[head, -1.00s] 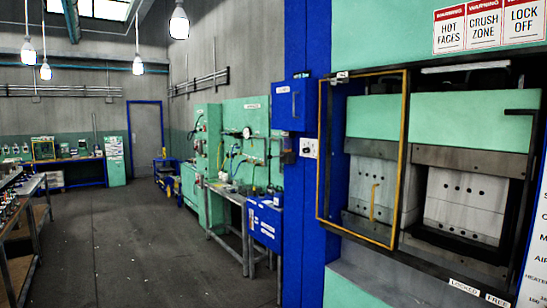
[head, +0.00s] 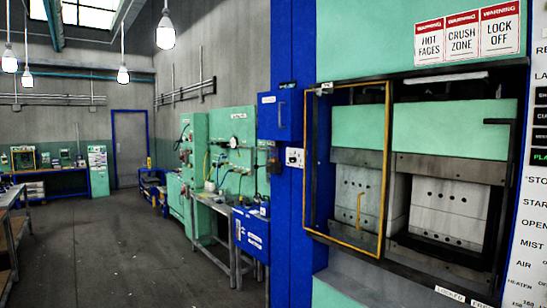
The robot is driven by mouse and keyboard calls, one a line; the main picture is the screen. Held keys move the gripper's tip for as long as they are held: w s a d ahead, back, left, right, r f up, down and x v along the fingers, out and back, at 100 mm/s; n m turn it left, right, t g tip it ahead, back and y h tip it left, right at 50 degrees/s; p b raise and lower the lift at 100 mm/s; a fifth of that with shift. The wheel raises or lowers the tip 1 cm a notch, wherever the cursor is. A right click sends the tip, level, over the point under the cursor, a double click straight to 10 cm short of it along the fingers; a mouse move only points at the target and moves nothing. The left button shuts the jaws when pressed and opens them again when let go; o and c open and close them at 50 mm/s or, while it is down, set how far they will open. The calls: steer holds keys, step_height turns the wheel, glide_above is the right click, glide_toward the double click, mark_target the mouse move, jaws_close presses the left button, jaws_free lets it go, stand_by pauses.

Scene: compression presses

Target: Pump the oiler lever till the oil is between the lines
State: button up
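My gripper is not in the head view. I cannot make out an oiler lever or an oil sight glass with its lines. A green service panel (head: 238,150) with a round gauge (head: 234,142), pipes and hoses stands behind a bench in the middle distance. Small bottle-like items stand on that bench, too small to tell apart. A large green press (head: 455,130) fills the right side, with a yellow-framed guard door (head: 387,170) at its front left.
A blue cabinet (head: 252,235) hangs at the near end of the metal bench (head: 212,205). A blue post (head: 285,220) stands beside the press. A shelf bench (head: 14,225) is at the left edge. The grey floor (head: 120,250) between is clear.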

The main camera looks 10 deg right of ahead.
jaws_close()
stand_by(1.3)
